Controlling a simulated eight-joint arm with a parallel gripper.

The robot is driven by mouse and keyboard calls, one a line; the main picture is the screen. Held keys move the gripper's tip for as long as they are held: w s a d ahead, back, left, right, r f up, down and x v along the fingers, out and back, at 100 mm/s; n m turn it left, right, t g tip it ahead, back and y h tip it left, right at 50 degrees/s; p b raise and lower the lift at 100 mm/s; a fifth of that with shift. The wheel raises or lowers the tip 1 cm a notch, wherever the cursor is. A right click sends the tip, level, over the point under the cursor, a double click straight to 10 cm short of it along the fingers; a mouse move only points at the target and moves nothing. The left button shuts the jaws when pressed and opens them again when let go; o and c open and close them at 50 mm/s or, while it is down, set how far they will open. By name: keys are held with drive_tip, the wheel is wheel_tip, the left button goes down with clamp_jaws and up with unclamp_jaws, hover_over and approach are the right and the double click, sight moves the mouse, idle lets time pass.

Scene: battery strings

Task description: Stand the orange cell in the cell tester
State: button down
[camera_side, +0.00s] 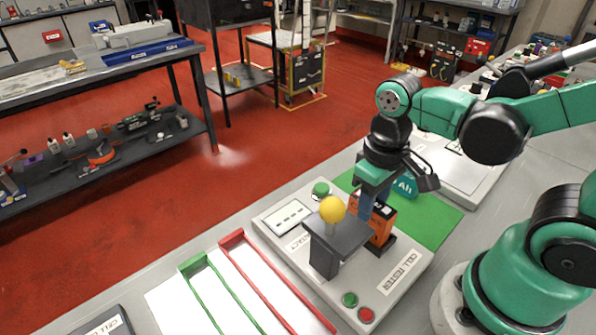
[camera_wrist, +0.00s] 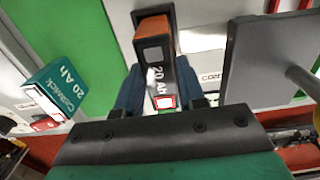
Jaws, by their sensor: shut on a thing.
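The orange cell (camera_side: 372,226) is upright, with a 20 Ah label on its top in the wrist view (camera_wrist: 155,62). My gripper (camera_side: 376,200) is shut on it, with blue fingers on both sides, also in the wrist view (camera_wrist: 160,90). The cell tester (camera_side: 403,272) is a pale panel with a dark holder (camera_side: 387,245) at the cell's foot. The cell is at this holder; I cannot tell whether its bottom is fully seated. A grey contact plate (camera_side: 343,235) with a yellow knob (camera_side: 332,209) stands just left of the cell.
A teal cell (camera_side: 404,187) stands on the green mat (camera_side: 440,222) behind; it also shows in the wrist view (camera_wrist: 60,88). Green and red rails (camera_side: 270,283) lie left of the tester. A green button (camera_side: 349,299) and red button (camera_side: 366,315) sit at the tester's front.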

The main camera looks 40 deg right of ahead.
drive_tip(key=shift+f, duration=0.2)
idle(0.6)
drive_tip(key=shift+c, duration=2.2)
unclamp_jaws()
drive_tip(key=shift+r, duration=0.15)
drive_tip(key=shift+r, duration=2.65)
drive_tip(key=w+d+r+t, duration=0.1)
drive_tip(key=w+t, duration=0.4)
drive_tip(key=t, duration=0.2)
drive_tip(key=shift+w+d, duration=0.25)
drive_tip(key=shift+w, duration=0.1)
